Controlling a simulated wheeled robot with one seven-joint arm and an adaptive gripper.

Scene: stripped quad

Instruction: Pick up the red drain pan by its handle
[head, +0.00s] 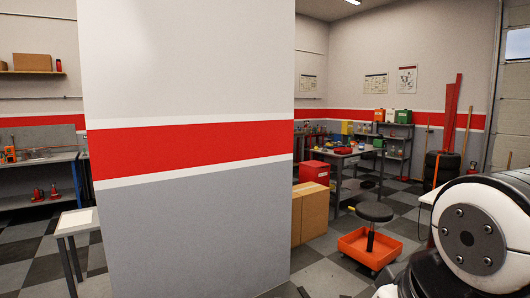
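I cannot make out a red drain pan with a handle for certain. A shallow orange-red tray (352,246) sits on the floor at the right of the head view, around the post of a black round stool (374,212); it looks like the stool's base, and no handle shows on it. Small red items (53,191) stand on the lower shelf of the left workbench, too small to identify. Part of my arm fills the lower right corner, but my gripper's fingers do not show.
A wide wall or pillar (190,225) stands close in front and blocks the middle. Cardboard boxes (310,212) stand at its right, beside a workbench (345,156) with tools. A small white-topped table (76,222) is at the left. Stacked tires (441,169) stand at the right.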

